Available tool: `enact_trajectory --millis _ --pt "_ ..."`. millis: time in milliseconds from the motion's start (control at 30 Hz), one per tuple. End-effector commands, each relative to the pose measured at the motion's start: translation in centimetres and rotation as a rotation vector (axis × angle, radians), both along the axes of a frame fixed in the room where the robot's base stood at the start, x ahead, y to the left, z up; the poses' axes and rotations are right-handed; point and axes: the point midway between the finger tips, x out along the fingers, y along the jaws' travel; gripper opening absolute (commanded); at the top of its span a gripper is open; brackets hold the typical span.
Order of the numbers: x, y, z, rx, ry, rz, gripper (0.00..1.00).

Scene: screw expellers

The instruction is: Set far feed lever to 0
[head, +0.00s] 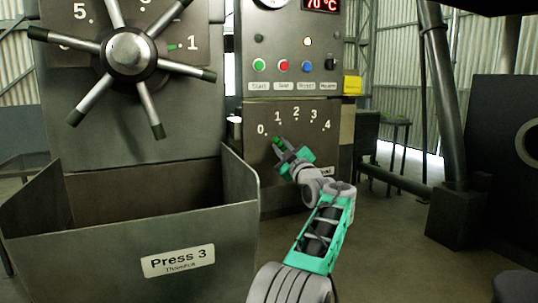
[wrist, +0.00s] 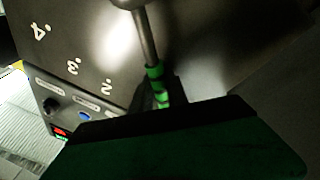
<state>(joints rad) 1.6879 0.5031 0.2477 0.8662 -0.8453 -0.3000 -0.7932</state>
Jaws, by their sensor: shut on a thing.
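The feed lever (wrist: 147,40) is a grey rod with green bands at its end. It stands out from a dark panel with a dial numbered 0 to 4 (head: 296,112). In the head view its green tip (head: 278,140) lies below the 0 and 1 marks, pointing up and left; the exact setting is hard to tell. My gripper (head: 284,149) is shut on the lever's green end. In the wrist view a dark finger (wrist: 165,125) covers part of the lever, and the 2, 3 and 4 marks show beside it. The pivot is hidden in the head view by my gripper.
Above the dial is a button panel (head: 290,75) with a red display reading 70 °C. At left are a spoked handwheel (head: 128,54) and an open metal bin marked Press 3 (head: 178,261). A thick pipe (head: 449,110) stands at right. The floor between is clear.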

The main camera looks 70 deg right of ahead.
Motion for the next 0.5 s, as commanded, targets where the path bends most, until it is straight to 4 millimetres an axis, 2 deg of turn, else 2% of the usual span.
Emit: enact_trajectory --millis 200,500 --pt "-0.83 -0.03 -0.20 -0.029 0.028 -0.013 0.00" --pt "-0.86 -0.04 -0.23 -0.031 0.033 -0.014 0.00"
